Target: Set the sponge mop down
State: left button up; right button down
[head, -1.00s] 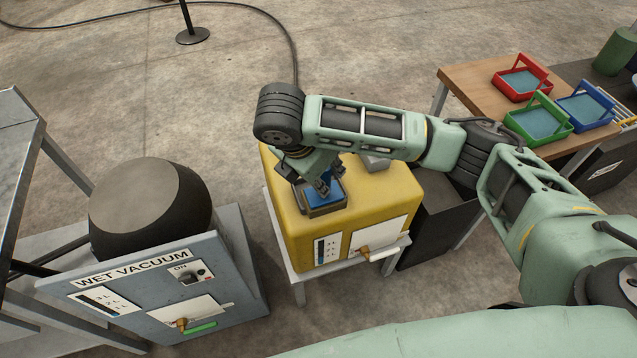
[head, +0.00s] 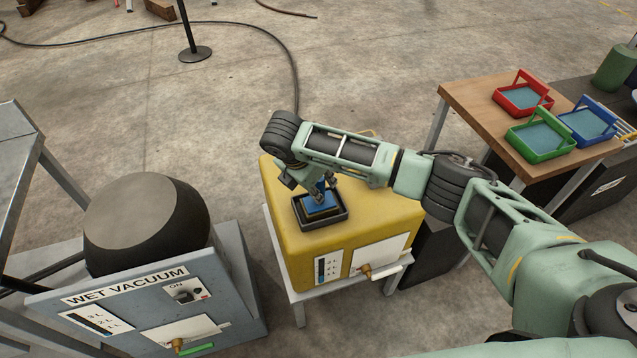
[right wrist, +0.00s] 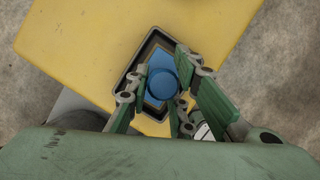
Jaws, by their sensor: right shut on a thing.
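The sponge mop (head: 318,208) has a blue top plate and a round blue knob. It sits inside, or just over, a dark-rimmed rectangular opening (head: 339,221) in the top of the yellow tank (head: 381,222). My right gripper (head: 321,190) is above it, shut on the knob. The right wrist view shows the mop's blue knob (right wrist: 162,84) between the fingers, with the dark rim around the plate. Whether the sponge touches the bottom is hidden. My left gripper is out of view.
A wet vacuum (head: 180,305) with a dark rounded drum (head: 146,225) stands to the left. A wooden table (head: 470,100) at the right holds red (head: 523,100), green (head: 540,140) and blue (head: 588,126) trays.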

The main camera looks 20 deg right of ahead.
jog(key=c, duration=1.5)
grip_release()
jog(key=shift+c, duration=0.2)
jog(key=v, duration=1.2)
jog(key=shift+s+a, duration=0.1)
